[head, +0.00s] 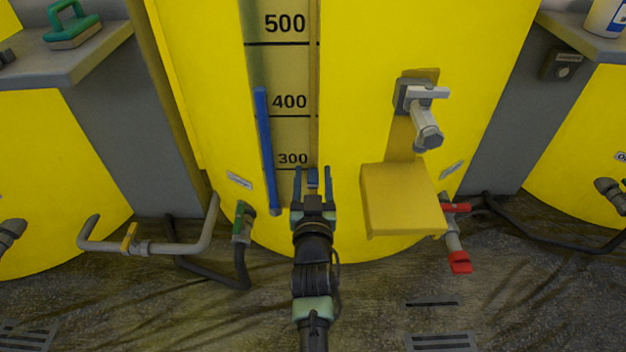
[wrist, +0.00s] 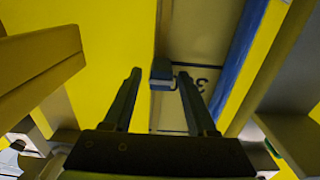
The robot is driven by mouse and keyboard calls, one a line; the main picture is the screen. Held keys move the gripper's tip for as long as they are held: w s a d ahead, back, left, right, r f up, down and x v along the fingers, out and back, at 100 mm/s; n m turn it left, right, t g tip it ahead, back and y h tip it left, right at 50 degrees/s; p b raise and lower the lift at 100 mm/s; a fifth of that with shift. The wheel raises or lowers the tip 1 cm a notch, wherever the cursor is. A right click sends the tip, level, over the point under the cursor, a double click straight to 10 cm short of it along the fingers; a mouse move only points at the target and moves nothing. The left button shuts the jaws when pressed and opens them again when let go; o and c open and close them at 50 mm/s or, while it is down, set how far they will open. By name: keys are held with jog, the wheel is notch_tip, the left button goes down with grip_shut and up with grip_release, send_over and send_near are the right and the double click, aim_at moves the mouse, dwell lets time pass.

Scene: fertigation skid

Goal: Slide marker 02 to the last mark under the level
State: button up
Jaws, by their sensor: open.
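The scale (head: 284,72) on the yellow tank reads 500, 400 and 300 from top to bottom, with a dark line by each number. A narrow rail (head: 314,90) runs up its right side. A small blue block (head: 313,178), apparently the marker, sits on the rail just below the 300 line; no label on it is readable. My gripper (head: 312,172) is open, with its fingers on either side of the block. In the wrist view the block (wrist: 161,74) shows between the fingertips (wrist: 159,72), with gaps visible. I cannot make out a liquid level.
A long blue bar (head: 265,150) stands left of the scale. A yellow box (head: 400,200) juts out to the right, below a grey valve (head: 425,120). The tank face above my gripper is clear.

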jog(key=shift+w, duration=0.1)
grip_shut()
dwell(0.3)
dwell(1.1)
